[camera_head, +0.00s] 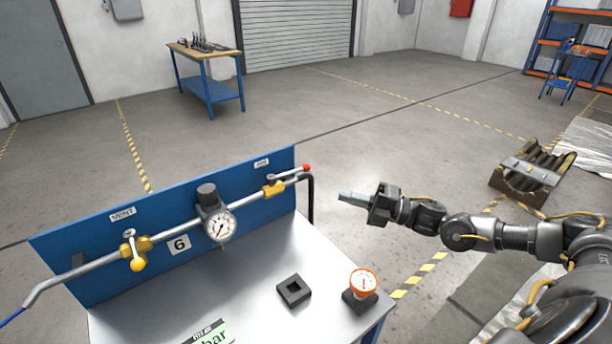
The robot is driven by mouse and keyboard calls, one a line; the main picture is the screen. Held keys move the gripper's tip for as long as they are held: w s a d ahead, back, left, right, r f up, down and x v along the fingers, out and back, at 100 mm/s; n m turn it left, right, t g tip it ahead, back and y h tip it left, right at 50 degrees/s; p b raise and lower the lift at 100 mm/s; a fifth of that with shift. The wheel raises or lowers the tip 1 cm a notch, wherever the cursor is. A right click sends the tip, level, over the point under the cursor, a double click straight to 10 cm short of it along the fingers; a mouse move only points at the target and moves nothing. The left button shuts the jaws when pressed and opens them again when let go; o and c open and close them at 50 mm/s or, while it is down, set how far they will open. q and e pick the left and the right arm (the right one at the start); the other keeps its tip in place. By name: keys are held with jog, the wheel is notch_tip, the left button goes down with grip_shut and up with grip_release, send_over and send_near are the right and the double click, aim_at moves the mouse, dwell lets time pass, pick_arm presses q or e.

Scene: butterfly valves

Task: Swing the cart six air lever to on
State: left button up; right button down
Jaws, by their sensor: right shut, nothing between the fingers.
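The cart's blue panel (90,229) carries a number 6 plate (180,246) and a grey pipe (85,272). The air valve (273,188) has a yellow body on the pipe's right part, under a small label. Its lever, with a red knob (306,168), points right, roughly along the pipe and slightly above it. My right gripper (346,198) is shut and empty. It is right of the red knob in the picture, apart from it, with its fingers pointing left. My left gripper is out of view.
A vent valve (137,252) with a yellow knob sits on the pipe's left part. A round gauge (220,226) is mid-pipe. A black square block (293,290) and an orange-rimmed gauge (364,281) stand on the cart top (240,310).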

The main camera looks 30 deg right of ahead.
jog(key=p, duration=0.3)
send_near(289, 173)
jog(key=a, duration=0.3)
jog(key=shift+w+a+r+p, duration=0.15)
jog(key=shift+w+p, duration=0.3)
jog(key=shift+w, duration=0.5)
jog(key=shift+w+a+r+p, duration=0.1)
jog(key=shift+w+p, duration=0.3)
jog(key=shift+w, duration=0.55)
jog(key=shift+f, duration=0.1)
